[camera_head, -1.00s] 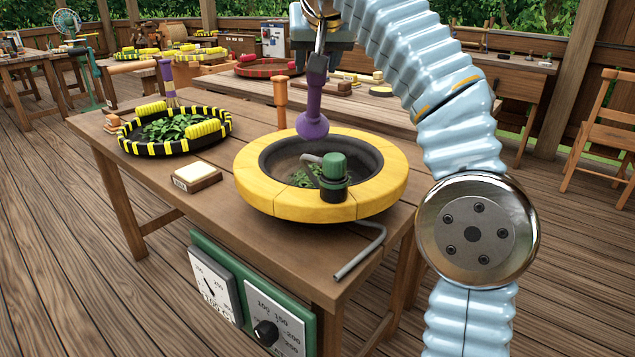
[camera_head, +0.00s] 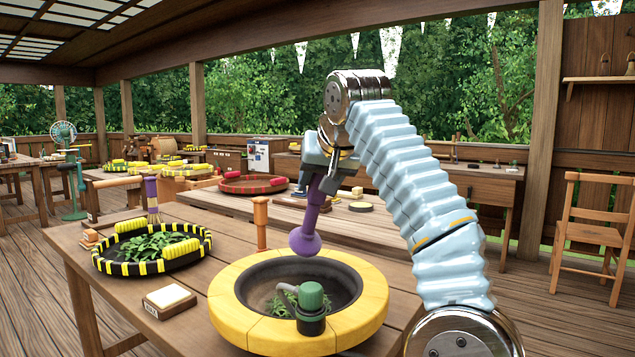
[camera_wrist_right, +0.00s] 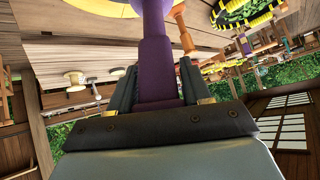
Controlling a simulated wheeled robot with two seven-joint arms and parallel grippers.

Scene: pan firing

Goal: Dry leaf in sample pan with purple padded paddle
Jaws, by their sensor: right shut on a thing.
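The purple padded paddle (camera_head: 309,222) hangs pad-down above the far part of the sample pan. My right gripper (camera_head: 321,181) is shut on its handle; the handle also shows between the fingers in the right wrist view (camera_wrist_right: 157,70). The sample pan (camera_head: 232,318) is a dark bowl with a wide yellow padded rim. Green leaf (camera_head: 283,306) lies at its bottom, partly hidden by a green-capped dark device (camera_head: 312,300) with a bent grey tube at the pan's near side. The pad is apart from the leaf. My left gripper is not in view.
A black-and-yellow tray (camera_head: 181,264) of leaves with yellow pads stands left on the table. A small white-topped block (camera_head: 169,299) lies near it. An orange-handled tool (camera_head: 261,222) stands behind the pan. A red-rimmed pan (camera_head: 252,184) sits on the table behind.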

